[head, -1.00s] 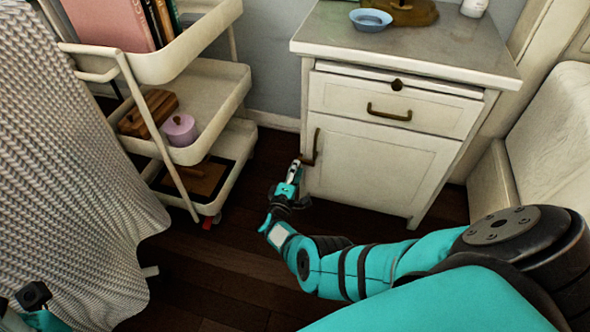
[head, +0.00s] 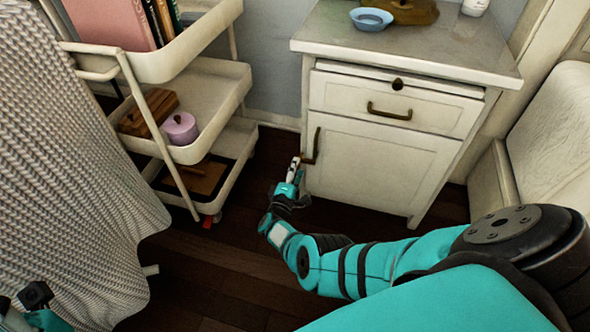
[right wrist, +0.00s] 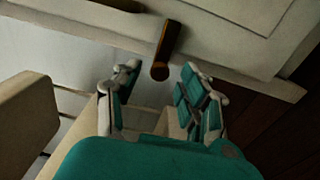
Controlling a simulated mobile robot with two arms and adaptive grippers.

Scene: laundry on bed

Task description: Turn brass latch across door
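The white cabinet door (head: 375,170) is closed under a drawer. My right gripper (head: 295,165) is at the latch from the left. In the wrist view its two fingers (right wrist: 160,70) are apart, with the latch's round end between their tips; I see no clear contact. My left gripper (head: 36,298) shows only partly at the bottom left, and its fingers are unclear.
A white cart (head: 245,80) with books, a wooden box and a pink pot stands to the left. A knit-covered bed (head: 75,180) is at far left. Dark floor is clear between.

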